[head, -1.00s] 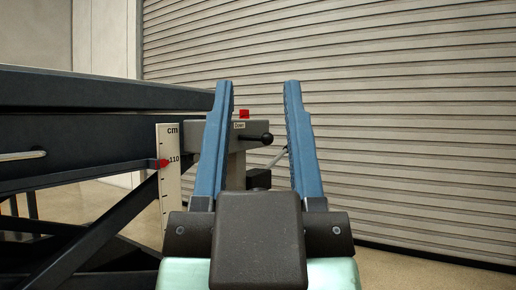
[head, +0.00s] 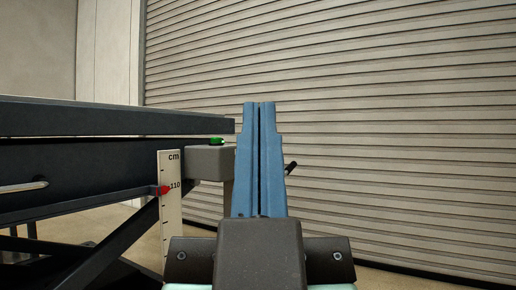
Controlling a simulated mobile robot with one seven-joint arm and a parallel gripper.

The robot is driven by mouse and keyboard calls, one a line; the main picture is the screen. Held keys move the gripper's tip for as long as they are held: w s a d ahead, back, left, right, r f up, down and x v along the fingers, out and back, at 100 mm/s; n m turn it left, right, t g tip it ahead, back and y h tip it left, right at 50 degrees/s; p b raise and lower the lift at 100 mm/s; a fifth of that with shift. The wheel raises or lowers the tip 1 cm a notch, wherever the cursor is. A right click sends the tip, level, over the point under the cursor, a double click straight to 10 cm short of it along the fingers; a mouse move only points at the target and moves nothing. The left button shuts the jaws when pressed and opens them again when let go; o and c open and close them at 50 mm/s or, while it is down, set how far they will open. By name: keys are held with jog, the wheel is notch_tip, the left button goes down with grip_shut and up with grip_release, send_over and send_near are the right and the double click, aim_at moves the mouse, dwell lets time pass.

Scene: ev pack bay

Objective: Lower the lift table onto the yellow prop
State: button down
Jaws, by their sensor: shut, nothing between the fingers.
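The lift table (head: 110,117) is a dark flat top on dark crossed legs at the left. A white cm scale (head: 170,215) stands at its side, with a red pointer (head: 162,190) at about 110. A grey control box (head: 207,163) with a lit green lamp (head: 217,141) is at the table's right end. My gripper (head: 259,104) has its blue fingers shut and empty, pointing up in front of the box's right part. A dark lever end (head: 291,167) shows just right of the fingers; the rest of it is hidden. The yellow prop is not in view.
A ribbed grey roller shutter (head: 400,130) fills the background on the right. Bare floor (head: 385,278) shows at the lower right. A light rod (head: 25,187) lies along the table's side. The space right of my gripper is clear.

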notch_tip(320, 180, up, 14)
jog(key=p, duration=1.1)
jog(key=shift+f+p, duration=0.25)
jog(key=shift+p, duration=0.15)
jog(key=shift+w, duration=0.1)
